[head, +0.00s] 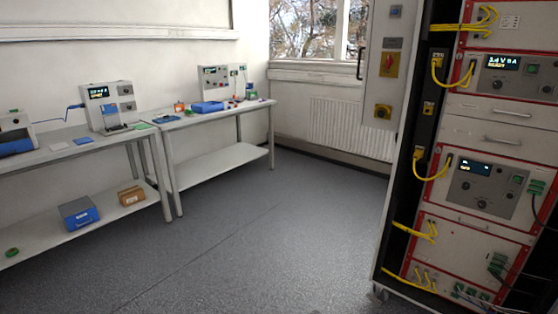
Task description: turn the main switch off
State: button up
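A tall battery cycler cabinet stands at the right of the head view. On its narrow grey side panel (399,30) is a red handle on a yellow plate (389,65), which looks like the main switch. Its exact turn position is too small to tell. My gripper is not in view.
The cabinet's front holds red-framed units with lit displays (510,62) and yellow cables (434,165). Benches (205,118) with instruments line the left and back walls. A radiator (350,127) is under the window. The grey floor (270,230) between is clear.

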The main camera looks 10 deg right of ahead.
aim_at(389, 61)
jog(key=i+l+z, duration=0.15)
jog(key=i+z, duration=0.25)
jog(key=i, duration=0.4)
jog(key=i+j+z, duration=0.15)
jog(key=i+z, duration=0.25)
jog(key=i, duration=0.4)
